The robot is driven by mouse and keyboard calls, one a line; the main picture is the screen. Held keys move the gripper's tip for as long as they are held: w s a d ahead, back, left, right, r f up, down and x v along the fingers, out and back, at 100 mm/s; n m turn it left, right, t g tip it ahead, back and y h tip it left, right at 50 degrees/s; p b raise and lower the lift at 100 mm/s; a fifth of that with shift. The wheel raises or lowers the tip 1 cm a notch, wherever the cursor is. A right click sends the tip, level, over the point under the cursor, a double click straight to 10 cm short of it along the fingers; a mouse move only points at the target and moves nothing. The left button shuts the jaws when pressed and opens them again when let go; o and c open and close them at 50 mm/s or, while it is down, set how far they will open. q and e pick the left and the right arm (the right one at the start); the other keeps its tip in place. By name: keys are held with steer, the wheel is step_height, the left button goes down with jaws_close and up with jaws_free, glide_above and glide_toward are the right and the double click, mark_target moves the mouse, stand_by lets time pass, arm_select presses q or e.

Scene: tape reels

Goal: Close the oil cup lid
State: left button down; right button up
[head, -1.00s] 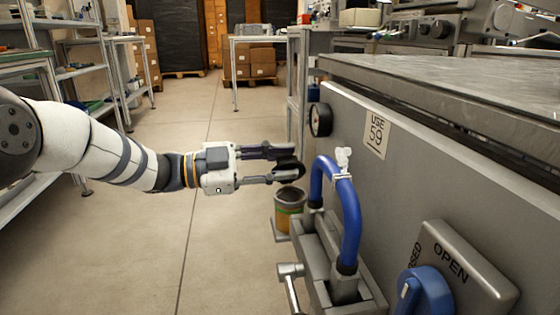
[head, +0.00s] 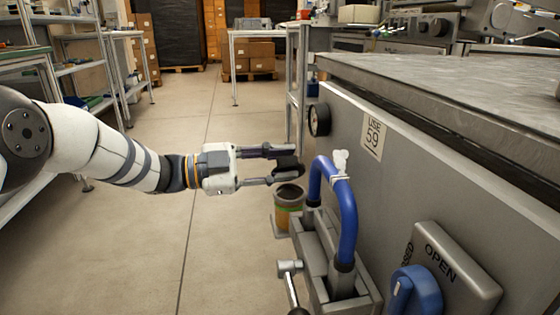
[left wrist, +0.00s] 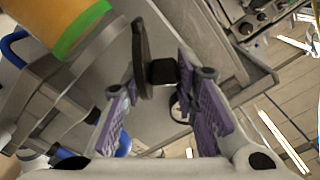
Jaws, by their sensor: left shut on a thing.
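The oil cup (head: 288,217) is an orange-brown cylinder with a green band and a dark open top, beside the blue hose in the head view. Part of it shows at the upper left of the left wrist view (left wrist: 65,22). The black lid (head: 291,166) stands raised above the cup's rim. In the left wrist view the lid (left wrist: 139,58) appears edge-on, with a square black block beside it. My left gripper (head: 284,165) is shut on the lid; its purple-padded fingers (left wrist: 155,85) remain apart around it. My right gripper is not in view.
A blue hose (head: 348,215) arches up from a grey metal trough (head: 312,250) right of the cup. The grey machine side (head: 400,190) with a black gauge (head: 319,120) and a blue knob (head: 420,293) fills the right. Open floor (head: 235,270) lies left.

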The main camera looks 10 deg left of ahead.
arm_select(q)
steer(key=shift+s+d+f+m+p, duration=0.1)
steer(key=shift+s+f+m+p, duration=0.2)
steer(key=shift+m+p, duration=0.5)
steer(key=shift+s+d+f+m+p, duration=0.1)
steer(key=shift+s+m+p, duration=0.35)
steer(key=shift+m, duration=0.45)
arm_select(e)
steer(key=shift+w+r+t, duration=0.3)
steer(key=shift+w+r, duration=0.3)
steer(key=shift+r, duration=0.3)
arm_select(q)
steer(key=shift+s+d+f+m+p, duration=0.1)
steer(key=shift+s+f+m+p, duration=0.1)
steer(key=shift+m+p, duration=0.6)
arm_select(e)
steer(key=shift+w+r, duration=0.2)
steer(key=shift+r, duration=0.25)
arm_select(q)
steer(key=shift+w, duration=0.1)
steer(key=c, duration=1.4)
jaws_free()
